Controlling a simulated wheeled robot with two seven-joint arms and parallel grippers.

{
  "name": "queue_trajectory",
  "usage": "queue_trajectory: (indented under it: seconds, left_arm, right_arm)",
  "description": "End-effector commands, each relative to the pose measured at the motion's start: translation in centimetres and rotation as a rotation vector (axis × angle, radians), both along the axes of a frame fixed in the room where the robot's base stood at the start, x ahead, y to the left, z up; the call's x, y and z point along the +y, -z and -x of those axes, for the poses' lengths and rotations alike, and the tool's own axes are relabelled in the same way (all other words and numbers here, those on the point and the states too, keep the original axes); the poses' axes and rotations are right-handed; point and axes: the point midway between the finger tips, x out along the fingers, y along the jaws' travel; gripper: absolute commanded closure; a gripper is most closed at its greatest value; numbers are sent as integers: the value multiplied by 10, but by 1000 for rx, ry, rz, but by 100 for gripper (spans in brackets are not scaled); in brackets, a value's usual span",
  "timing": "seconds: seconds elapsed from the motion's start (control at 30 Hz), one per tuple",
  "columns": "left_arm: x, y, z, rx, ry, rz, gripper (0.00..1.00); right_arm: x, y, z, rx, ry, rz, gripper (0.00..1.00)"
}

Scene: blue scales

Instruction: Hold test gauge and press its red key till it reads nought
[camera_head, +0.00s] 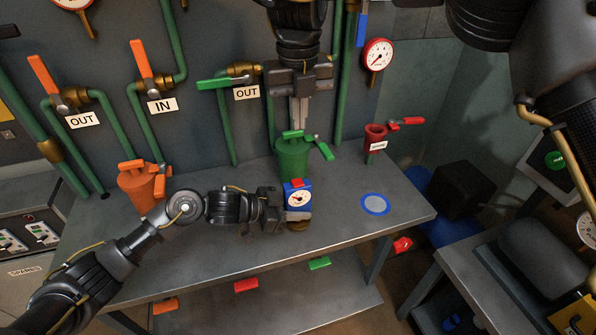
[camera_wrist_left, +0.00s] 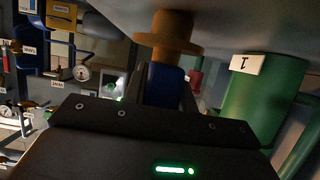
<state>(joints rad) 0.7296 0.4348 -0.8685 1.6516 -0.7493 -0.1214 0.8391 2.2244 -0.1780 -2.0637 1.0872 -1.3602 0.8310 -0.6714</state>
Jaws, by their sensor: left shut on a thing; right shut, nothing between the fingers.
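The test gauge (camera_head: 298,200) is a small blue box with a white dial and a red key (camera_head: 297,183) on top. It looks upright above the bench, in front of the green pot. I cannot read its needle surely. My left gripper (camera_head: 281,208) is shut on the gauge from the left. In the left wrist view the gauge's blue body (camera_wrist_left: 163,85) sits between the fingers, with its brass foot (camera_wrist_left: 166,36) beyond. My right gripper (camera_head: 300,118) is shut and empty, pointing down above the green pot, behind and above the gauge, apart from the red key.
The green pot (camera_head: 292,160) stands close behind the gauge; it also shows in the left wrist view (camera_wrist_left: 262,105). An orange pot (camera_head: 137,187) is at left. A blue-ringed disc (camera_head: 374,204) lies on the bench (camera_head: 335,217).

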Motion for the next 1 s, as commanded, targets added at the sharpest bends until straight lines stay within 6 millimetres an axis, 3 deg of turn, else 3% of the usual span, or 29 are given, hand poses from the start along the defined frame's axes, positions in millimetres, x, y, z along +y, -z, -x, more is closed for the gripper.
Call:
queue_trajectory:
  seconds: [0.37, 0.53, 1.0]
  left_arm:
    - [0, 0, 0, 0, 1, 0, 100]
    - [0, 0, 0, 0, 1, 0, 100]
    - [0, 0, 0, 0, 1, 0, 100]
  right_arm:
    - [1, 1, 4, 16, -24, -5, 100]
    - [1, 11, 4, 19, -24, -4, 100]
    - [1, 101, 4, 19, -24, -3, 100]
